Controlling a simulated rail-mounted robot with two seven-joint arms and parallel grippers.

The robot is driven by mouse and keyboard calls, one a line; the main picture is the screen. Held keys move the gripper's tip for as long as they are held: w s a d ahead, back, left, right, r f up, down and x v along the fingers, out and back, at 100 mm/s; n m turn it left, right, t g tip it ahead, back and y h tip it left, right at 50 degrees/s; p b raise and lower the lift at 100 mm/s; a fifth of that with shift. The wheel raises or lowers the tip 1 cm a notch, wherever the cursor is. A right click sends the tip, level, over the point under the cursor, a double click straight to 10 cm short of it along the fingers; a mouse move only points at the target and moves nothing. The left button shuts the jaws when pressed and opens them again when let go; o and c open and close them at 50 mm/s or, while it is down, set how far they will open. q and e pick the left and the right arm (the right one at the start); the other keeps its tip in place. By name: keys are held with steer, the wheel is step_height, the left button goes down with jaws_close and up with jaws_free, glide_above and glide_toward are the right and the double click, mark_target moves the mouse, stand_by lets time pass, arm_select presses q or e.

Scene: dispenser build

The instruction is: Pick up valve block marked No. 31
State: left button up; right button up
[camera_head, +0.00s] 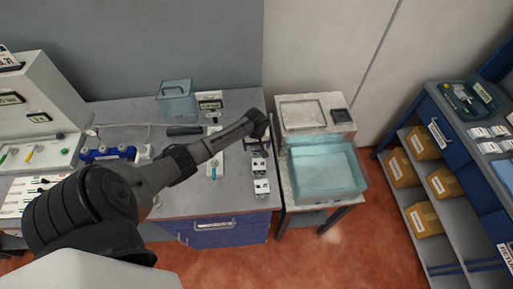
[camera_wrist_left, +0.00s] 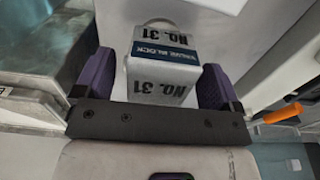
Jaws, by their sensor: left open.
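The valve block marked No. 31 (camera_wrist_left: 160,75) is a light grey block with a dark label band and black "NO. 31" lettering, seen close up in the left wrist view. My left gripper (camera_wrist_left: 158,78) is open, with one purple finger on each side of the block. I cannot tell whether either finger touches it. In the head view my left arm reaches across the grey workbench, and my left gripper (camera_head: 260,146) points down at its right edge. Pale blocks (camera_head: 262,188) stand just in front of it; their markings are too small to read there. My right gripper is not in view.
A stand with a translucent blue bin (camera_head: 326,172) is right of the bench. A clear lidded container (camera_head: 177,101) stands at the back. A blue rack (camera_head: 108,153) is to the left. A shelf with cardboard boxes (camera_head: 423,142) is far right. An orange handle (camera_wrist_left: 284,114) lies right of the gripper.

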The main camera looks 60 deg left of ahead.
arm_select(q)
steer(key=c, duration=1.4)
steer(key=shift+o, duration=0.2)
steer(key=shift+r, duration=0.1)
